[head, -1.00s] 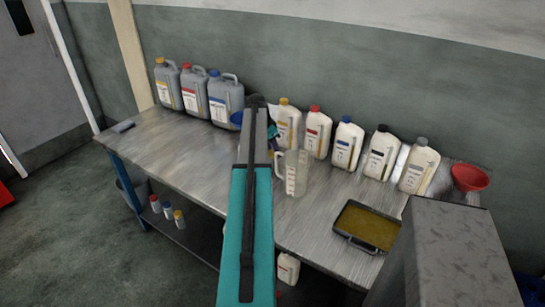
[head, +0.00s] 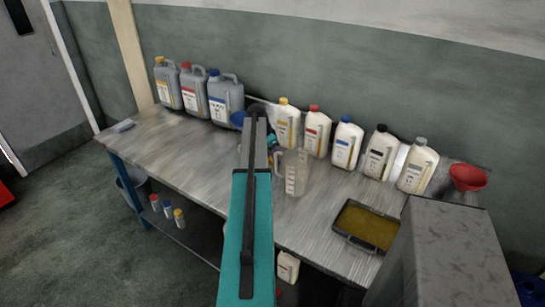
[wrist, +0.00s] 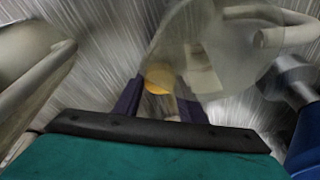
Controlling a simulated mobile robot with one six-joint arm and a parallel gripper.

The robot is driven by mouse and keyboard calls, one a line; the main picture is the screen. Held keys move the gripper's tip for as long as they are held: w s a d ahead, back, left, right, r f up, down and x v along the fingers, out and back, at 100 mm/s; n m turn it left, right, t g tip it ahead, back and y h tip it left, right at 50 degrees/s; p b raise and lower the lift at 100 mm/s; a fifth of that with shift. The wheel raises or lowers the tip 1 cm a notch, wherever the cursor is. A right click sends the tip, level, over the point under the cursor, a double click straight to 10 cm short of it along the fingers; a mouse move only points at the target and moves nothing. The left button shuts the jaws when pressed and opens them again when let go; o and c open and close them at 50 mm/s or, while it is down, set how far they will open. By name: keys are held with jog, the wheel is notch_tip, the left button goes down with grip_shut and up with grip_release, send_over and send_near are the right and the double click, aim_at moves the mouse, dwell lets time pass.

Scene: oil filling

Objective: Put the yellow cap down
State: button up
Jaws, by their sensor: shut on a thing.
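The yellow cap (wrist: 158,77) shows in the wrist view between the two dark purple fingers of my gripper (wrist: 158,97). My gripper is shut on it, over the metal bench top (head: 180,150). A translucent measuring jug (wrist: 215,50) is just beyond the cap; it also stands on the bench in the head view (head: 293,172). In the head view my own arm hides most of the gripper. Whether the cap touches the bench, I cannot tell.
White oil bottles with coloured caps, one yellow-capped (head: 288,125), line the back of the bench. Grey canisters (head: 225,100) stand at the left with a blue funnel (head: 237,119) near them. An oil tray (head: 345,238) and red funnel (head: 468,178) are at the right.

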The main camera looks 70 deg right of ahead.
jog(key=shift+f, duration=0.3)
jog(key=o, duration=1)
jog(key=shift+o, duration=0.2)
jog(key=shift+s+r, duration=0.1)
jog(key=shift+r, duration=0.05)
jog(key=shift+r, duration=0.45)
jog(key=b+v, duration=0.2)
jog(key=v, duration=0.9)
jog(key=shift+r, duration=0.35)
jog(key=shift+a, duration=0.1)
